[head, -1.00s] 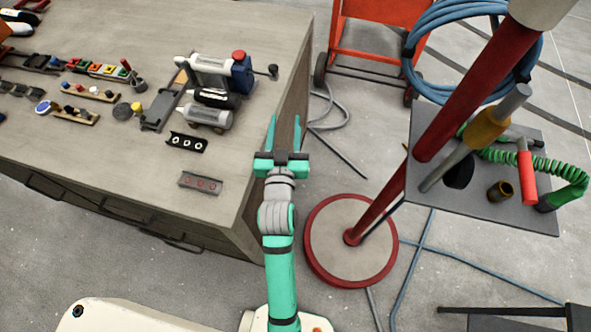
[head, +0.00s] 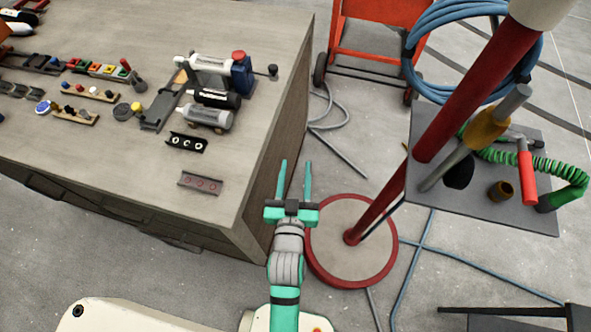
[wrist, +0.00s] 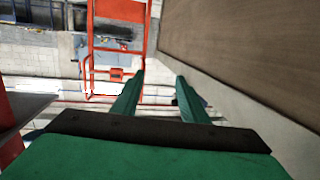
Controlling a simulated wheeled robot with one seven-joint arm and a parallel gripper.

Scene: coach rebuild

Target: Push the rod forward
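A short thin rod with a dark knob (head: 272,70) sticks out to the right from a small white, blue and grey machine (head: 212,90) on the workbench, near its right edge. My green gripper (head: 295,165) is open and empty beyond the bench's right side, well nearer to me than the knob and apart from it. In the wrist view its two fingers (wrist: 161,75) are spread with nothing between them. The knob and machine do not clearly show in the wrist view.
The grey workbench (head: 255,130) stands left, with several small parts on it. A red stand with a round base (head: 325,262) and a tool shelf (head: 480,205) stands right. An orange cart (head: 362,62) is behind. Cables lie on the floor.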

